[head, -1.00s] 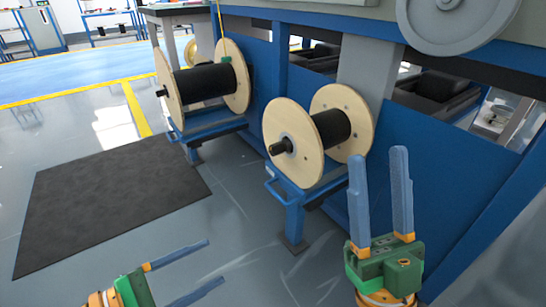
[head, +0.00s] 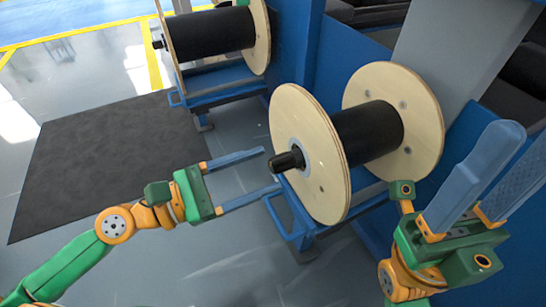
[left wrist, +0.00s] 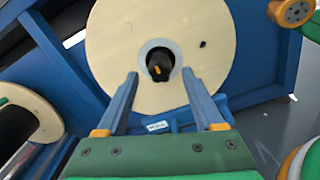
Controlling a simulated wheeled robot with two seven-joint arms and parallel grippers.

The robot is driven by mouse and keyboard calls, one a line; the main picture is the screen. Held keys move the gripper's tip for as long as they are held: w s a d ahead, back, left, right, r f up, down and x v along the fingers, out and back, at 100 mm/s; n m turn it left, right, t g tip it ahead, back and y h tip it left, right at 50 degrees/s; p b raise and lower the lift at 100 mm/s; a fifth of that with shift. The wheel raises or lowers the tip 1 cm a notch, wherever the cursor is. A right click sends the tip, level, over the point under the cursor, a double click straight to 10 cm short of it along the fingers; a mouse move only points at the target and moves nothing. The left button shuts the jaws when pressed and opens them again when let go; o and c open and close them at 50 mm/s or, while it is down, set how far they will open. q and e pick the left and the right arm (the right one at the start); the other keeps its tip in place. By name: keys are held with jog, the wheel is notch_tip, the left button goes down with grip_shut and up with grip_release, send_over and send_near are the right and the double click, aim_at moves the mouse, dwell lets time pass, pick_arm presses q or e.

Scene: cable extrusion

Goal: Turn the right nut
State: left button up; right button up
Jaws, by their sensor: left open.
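The right nut (head: 287,161) is a black knob on the shaft end at the front of the right spool (head: 311,150). In the left wrist view the nut (left wrist: 160,66) sits in the grey hub, between the tips of my left gripper. My left gripper (head: 272,170) is open, its two blue fingers pointing at the hub on either side of the nut. I cannot tell whether they touch it.
The right spool has wooden flanges around a black cable roll and rests on a blue stand (head: 290,215). A second spool (head: 210,35) stands on its own stand at the back left. A dark mat (head: 110,150) lies on the open floor to the left. Blue machine panels rise behind.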

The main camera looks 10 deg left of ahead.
aim_at(281, 164)
pick_arm(q)
jog(key=shift+p+x, duration=0.6)
jog(key=shift+x, duration=0.3)
jog(key=shift+w+d, duration=0.25)
jog(key=shift+d, duration=0.15)
grip_shut()
